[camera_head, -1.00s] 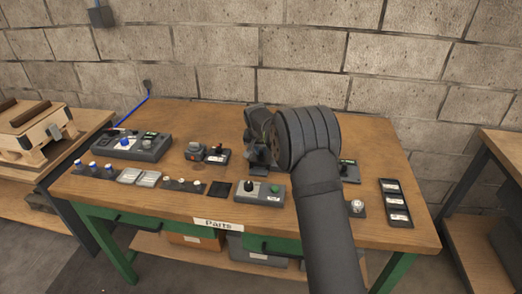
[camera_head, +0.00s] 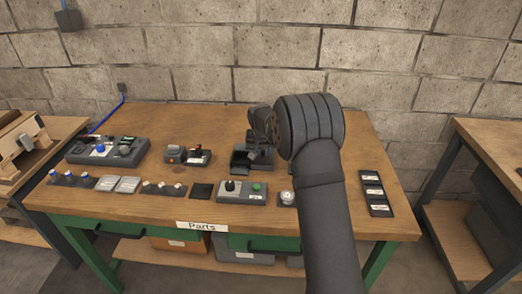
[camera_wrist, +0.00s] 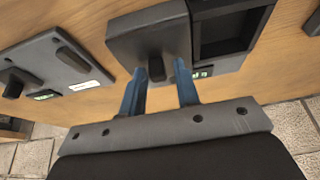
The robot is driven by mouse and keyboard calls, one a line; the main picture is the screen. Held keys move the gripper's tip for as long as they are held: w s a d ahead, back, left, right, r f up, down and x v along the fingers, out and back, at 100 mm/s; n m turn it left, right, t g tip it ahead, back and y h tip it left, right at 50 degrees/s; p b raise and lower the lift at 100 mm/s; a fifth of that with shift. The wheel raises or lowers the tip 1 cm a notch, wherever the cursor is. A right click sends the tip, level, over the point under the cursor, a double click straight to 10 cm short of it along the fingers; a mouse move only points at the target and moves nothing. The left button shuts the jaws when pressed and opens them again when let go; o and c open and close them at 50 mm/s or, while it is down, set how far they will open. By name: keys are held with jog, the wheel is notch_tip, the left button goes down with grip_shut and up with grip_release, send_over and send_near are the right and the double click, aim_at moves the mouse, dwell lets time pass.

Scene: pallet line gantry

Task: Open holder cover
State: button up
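The holder (camera_head: 241,161) is a dark grey box at the back middle of the table in the head view, with a dark open recess. In the wrist view its grey cover (camera_wrist: 128,38) has a small dark handle (camera_wrist: 155,66). Beside the cover, an empty black recess (camera_wrist: 222,30) is exposed. My gripper (camera_wrist: 160,68) is open, its blue fingers on either side of the handle with gaps. Whether the fingertips touch the cover is unclear. In the head view my gripper (camera_head: 256,150) is over the holder, and my arm hides what lies right of it.
A grey panel with a handle and label (camera_wrist: 60,60) lies left of the cover in the wrist view.

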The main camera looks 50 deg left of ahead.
jog(key=shift+o, duration=0.5)
jog(key=v, duration=1.7)
jog(key=shift+r, duration=0.2)
jog(key=shift+f, duration=0.1)
jog(key=x, duration=1.7)
jog(key=shift+f, duration=0.2)
jog(key=shift+s+a+r, duration=0.1)
jog(key=shift+s+a, duration=0.05)
jog(key=v, duration=1.7)
jog(key=shift+r, duration=0.2)
